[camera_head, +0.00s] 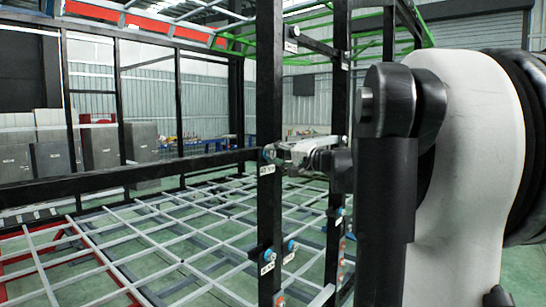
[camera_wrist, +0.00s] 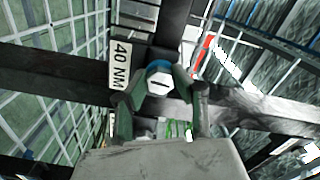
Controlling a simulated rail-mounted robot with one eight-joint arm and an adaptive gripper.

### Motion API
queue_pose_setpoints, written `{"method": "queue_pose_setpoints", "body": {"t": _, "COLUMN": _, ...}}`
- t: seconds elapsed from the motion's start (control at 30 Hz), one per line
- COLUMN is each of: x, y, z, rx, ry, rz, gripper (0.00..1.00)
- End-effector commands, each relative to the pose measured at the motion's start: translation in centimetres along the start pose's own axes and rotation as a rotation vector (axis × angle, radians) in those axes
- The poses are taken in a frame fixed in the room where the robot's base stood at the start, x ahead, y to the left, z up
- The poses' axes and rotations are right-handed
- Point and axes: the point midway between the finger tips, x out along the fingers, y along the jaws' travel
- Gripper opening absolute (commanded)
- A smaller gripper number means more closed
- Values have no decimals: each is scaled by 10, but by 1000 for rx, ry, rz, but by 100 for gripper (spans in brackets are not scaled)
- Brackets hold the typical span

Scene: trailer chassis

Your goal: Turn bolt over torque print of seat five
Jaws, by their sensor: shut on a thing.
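My gripper (camera_head: 287,153) is at the black upright post (camera_head: 270,100), level with the horizontal black beam, and comes in from the right. In the wrist view my gripper (camera_wrist: 160,88) has one finger on each side of a bolt (camera_wrist: 158,82) and is shut on it. The bolt head is pale with a dark line across it and a blue ring behind. A white label (camera_wrist: 120,65) reading "40 NM" is beside the bolt on the post. In the head view the bolt shows only as a small blue spot (camera_head: 267,154), with the gripper partly covering it.
Lower on the post are more blue bolts (camera_head: 269,255) with white labels. A second black post (camera_head: 338,80) stands close to the right, behind my gripper. A grey lattice frame (camera_head: 160,240) spreads below. My white arm fills the right side.

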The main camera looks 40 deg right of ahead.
Motion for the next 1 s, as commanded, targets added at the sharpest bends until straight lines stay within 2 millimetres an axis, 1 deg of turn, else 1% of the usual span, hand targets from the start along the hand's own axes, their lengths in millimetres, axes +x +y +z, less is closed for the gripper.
{"method": "queue_pose_setpoints", "body": {"t": 0.03, "x": -2, "y": 2, "z": 1, "rx": 40, "ry": 0, "rz": 4, "gripper": 0}}
{"method": "queue_pose_setpoints", "body": {"t": 1.0, "x": -2, "y": 2, "z": 0, "rx": 960, "ry": 3, "rz": 4, "gripper": 0}}
